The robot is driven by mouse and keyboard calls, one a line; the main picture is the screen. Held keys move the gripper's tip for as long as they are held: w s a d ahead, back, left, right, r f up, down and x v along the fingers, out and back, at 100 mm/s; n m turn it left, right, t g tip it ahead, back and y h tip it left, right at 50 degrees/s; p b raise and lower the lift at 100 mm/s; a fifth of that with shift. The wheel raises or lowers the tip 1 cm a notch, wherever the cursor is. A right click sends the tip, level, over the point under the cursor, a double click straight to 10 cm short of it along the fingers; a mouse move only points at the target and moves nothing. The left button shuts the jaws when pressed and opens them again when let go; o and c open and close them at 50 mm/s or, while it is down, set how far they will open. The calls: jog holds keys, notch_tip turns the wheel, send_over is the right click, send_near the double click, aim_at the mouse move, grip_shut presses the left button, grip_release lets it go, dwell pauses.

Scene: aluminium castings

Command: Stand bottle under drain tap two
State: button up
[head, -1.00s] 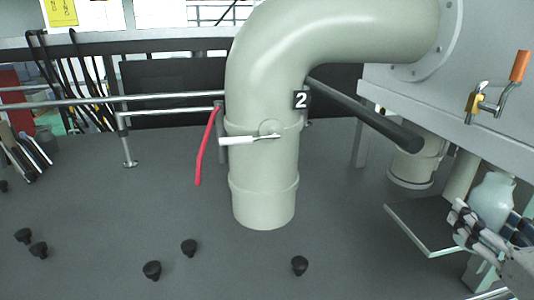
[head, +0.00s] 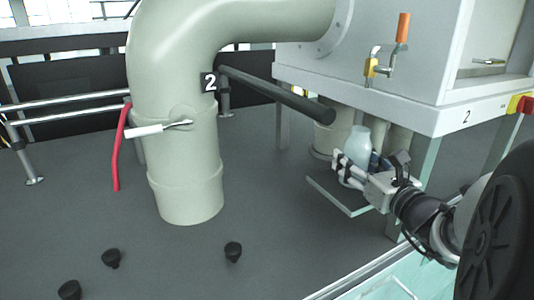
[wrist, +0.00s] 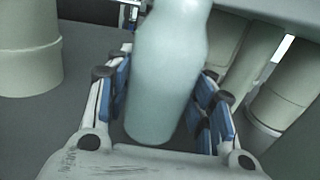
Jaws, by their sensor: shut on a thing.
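A pale, translucent bottle (head: 357,145) stands roughly upright in my gripper (head: 356,168), which is shut around its lower body. In the wrist view the bottle (wrist: 168,75) fills the space between the blue finger pads, and its top is cut off. A tap (head: 372,66) with a yellow body and orange handle sits on the grey housing, above the bottle in the head view. A flat bracket-like shelf (head: 335,195) lies below the bottle. I cannot tell whether the bottle touches it.
A dark bar (head: 280,95) juts toward the bottle. Beige pipes stand behind the bottle. Black knobs (head: 233,252) dot the otherwise clear grey floor.

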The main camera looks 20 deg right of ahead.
jog(key=shift+r, duration=0.1)
jog(key=o, duration=1.1)
jog(key=shift+c, duration=0.2)
jog(key=shift+s+r, duration=0.1)
jog(key=shift+s, duration=0.2)
jog(key=s+a+b, duration=0.1)
jog(key=s, duration=1)
jog(key=shift+s, duration=0.25)
